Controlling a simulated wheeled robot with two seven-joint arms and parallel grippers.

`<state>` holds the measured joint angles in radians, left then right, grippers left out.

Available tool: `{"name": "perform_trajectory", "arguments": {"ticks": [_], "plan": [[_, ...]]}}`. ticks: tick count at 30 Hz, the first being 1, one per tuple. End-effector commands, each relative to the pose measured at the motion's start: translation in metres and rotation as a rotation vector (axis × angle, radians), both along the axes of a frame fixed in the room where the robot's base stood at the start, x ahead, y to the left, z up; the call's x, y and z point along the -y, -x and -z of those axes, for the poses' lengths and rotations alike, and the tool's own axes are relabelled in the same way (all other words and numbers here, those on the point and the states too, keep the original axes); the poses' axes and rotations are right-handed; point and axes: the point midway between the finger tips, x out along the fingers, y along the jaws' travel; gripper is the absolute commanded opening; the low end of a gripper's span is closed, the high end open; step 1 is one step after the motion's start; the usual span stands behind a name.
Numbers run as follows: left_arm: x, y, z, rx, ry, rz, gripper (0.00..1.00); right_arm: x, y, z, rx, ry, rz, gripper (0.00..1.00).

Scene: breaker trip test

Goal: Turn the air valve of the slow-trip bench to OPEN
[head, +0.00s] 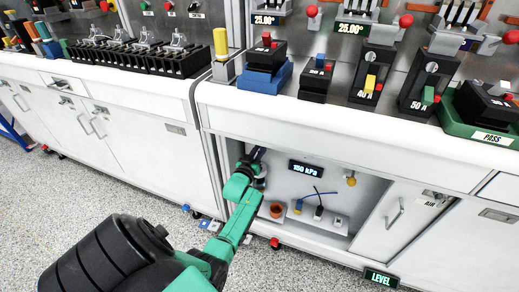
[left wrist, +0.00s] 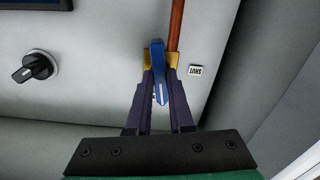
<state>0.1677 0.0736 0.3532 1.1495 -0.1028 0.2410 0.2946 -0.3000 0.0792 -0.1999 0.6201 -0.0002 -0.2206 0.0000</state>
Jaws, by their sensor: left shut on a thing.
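The air valve has a blue lever (left wrist: 160,80) on a brass body (left wrist: 147,57) with a copper pipe (left wrist: 176,25) in the left wrist view. My left gripper (left wrist: 160,85) is shut on the blue lever, one dark finger on each side. The lever lies nearly in line with the pipe, slightly tilted. A SHUT label (left wrist: 195,71), upside down, is to the right of the lever; no OPEN label shows. In the head view my left gripper (head: 257,154) reaches into the open bench cabinet, and my arm hides the valve. My right gripper is not in view.
A black knob (left wrist: 35,67) is on the panel left of the valve. In the cabinet are a 150 kPa display (head: 306,168) and a white shelf (head: 330,223) with small parts. A sliding door (head: 392,222) closes the right side. Breakers stand on the white counter (head: 230,98) above.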

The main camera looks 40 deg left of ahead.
Motion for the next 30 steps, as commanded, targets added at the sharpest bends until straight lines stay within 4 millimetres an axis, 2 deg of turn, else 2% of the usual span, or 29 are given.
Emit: {"name": "perform_trajectory", "arguments": {"ticks": [12,27,28,30], "plan": [[0.0006,0.0005,0.0024,-0.065,-0.170,0.001,0.00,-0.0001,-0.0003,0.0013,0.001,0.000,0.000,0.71],[0.0005,0.0008,0.0027,-0.072,-0.189,0.001,0.00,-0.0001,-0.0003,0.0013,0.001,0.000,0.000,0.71],[0.0006,0.0007,0.0027,-0.072,-0.189,0.001,0.28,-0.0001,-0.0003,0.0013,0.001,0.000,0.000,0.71],[0.0005,0.0007,0.0024,-0.071,-0.188,0.001,0.50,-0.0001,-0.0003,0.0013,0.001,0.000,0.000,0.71]]}}
